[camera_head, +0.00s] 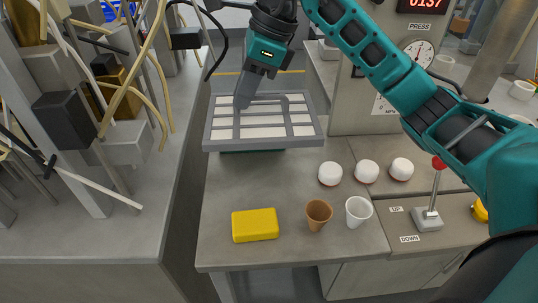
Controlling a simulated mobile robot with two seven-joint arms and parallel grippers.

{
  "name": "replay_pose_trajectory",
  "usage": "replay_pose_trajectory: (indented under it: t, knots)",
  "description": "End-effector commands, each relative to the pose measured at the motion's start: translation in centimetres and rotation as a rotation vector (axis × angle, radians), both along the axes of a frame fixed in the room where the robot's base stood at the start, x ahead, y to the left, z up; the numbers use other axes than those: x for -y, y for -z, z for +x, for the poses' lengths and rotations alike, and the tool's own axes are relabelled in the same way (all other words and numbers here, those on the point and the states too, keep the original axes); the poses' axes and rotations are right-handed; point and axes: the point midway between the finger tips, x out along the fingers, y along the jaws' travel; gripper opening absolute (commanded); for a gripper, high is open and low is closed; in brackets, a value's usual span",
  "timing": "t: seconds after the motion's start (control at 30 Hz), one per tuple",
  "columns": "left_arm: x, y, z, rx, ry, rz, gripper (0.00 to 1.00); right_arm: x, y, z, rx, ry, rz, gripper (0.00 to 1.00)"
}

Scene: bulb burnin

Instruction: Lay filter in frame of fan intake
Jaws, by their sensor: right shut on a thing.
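A flat grey lattice with white panels, which looks like the filter (304,117), is at the far end of the grey table, in the upper middle of the head view. My right gripper (243,102) comes down from above and is shut on one of its grey bars, left of its middle. A dark green edge (250,151) shows just under its near side; I cannot tell whether this is part of the fan intake. Whether the filter touches what is below it is hidden. My left gripper is not in view.
On the grey table (225,195) are a yellow block (255,225), a brown cup (318,212), a white cup (359,210) and three white round pieces (366,171). A red-knobbed lever (434,195) stands at right. A cluttered bench with cables (110,110) stands at left.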

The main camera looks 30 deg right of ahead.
Motion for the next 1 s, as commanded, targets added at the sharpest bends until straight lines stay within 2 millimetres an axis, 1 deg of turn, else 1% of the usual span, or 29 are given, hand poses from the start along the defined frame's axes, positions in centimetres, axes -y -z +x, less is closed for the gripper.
replay_pose_trajectory:
  t: [0.03, 0.2, 0.3, 0.4, 0.67, 0.83, 0.9, 1.0]
  knots:
    - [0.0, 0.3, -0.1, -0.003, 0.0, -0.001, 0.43, 0.0, 1.8, -0.1, -0.006, -0.001, -0.001, 0.0]
    - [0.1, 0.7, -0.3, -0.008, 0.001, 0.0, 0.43, 0.0, 6.4, -0.1, -0.006, 0.001, 0.001, 0.0]
    - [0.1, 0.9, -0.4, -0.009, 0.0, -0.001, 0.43, 0.0, 8.8, -0.1, -0.004, 0.001, 0.0, 0.0]
    - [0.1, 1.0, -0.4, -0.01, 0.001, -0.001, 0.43, 0.0, 10.5, -0.1, -0.002, 0.001, 0.0, 0.0]
    - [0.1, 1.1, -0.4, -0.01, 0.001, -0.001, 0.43, 0.0, 12.4, 0.0, 0.0, 0.0, 0.0, 0.0]
    - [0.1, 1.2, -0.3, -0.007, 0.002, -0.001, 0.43, 0.0, 15.1, -0.1, -0.004, 0.001, 0.001, 0.0]
    - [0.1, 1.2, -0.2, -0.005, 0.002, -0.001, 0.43, 0.0, 15.8, -0.1, -0.001, 0.0, 0.0, 0.0]
    - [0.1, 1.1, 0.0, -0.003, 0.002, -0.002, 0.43, 0.0, 16.0, 0.0, 0.002, -0.001, -0.001, 0.0]
